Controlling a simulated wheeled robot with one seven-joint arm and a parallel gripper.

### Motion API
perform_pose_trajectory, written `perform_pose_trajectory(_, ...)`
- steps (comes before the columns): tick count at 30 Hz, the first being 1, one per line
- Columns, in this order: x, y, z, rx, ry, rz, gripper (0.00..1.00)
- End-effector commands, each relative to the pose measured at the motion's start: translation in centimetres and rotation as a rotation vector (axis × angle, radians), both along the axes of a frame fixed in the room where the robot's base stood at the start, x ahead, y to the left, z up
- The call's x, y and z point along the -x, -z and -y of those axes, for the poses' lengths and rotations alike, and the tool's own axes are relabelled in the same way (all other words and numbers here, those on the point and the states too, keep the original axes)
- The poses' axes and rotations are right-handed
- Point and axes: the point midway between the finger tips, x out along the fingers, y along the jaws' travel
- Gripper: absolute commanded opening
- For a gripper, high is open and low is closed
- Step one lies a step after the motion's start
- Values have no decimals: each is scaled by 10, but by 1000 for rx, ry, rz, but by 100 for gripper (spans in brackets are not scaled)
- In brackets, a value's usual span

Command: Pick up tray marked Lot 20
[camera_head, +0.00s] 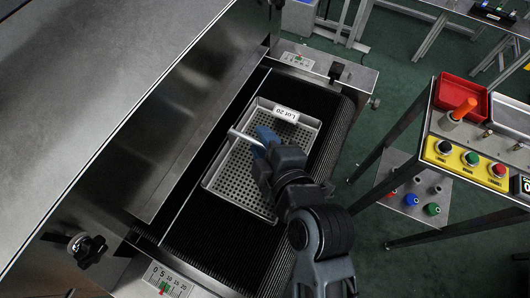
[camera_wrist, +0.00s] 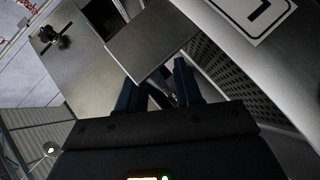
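A grey metal tray (camera_head: 216,180) with a perforated floor lies on the black belt; a white label on its upper right wall reads "Lot 20" (camera_head: 286,114). My gripper (camera_head: 264,140), with blue fingers, is over the tray near its upper part, and my arm hides the tray's right side. A pale bar (camera_head: 240,136) shows just left of the fingertips. In the wrist view, the two fingers of my gripper (camera_wrist: 158,88) stand apart with a gap between them. A grey plate (camera_wrist: 150,42) lies just beyond them. Part of the label (camera_wrist: 252,12) shows at upper right. Contact is unclear.
The steel dryer housing (camera_head: 110,70) stands close on the left of the belt (camera_head: 190,232). A black knob (camera_head: 88,248) is at lower left. On the right is a stand with a button panel (camera_head: 468,160) and a red bin (camera_head: 458,94).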

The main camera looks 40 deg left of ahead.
Motion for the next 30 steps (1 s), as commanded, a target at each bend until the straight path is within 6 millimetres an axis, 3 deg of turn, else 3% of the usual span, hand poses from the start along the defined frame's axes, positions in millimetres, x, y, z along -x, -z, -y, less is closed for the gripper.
perform_pose_trajectory(10,0,0,0,0,0,0,1)
perform_pose_trajectory(30,0,0,0,0,0,-1,0)
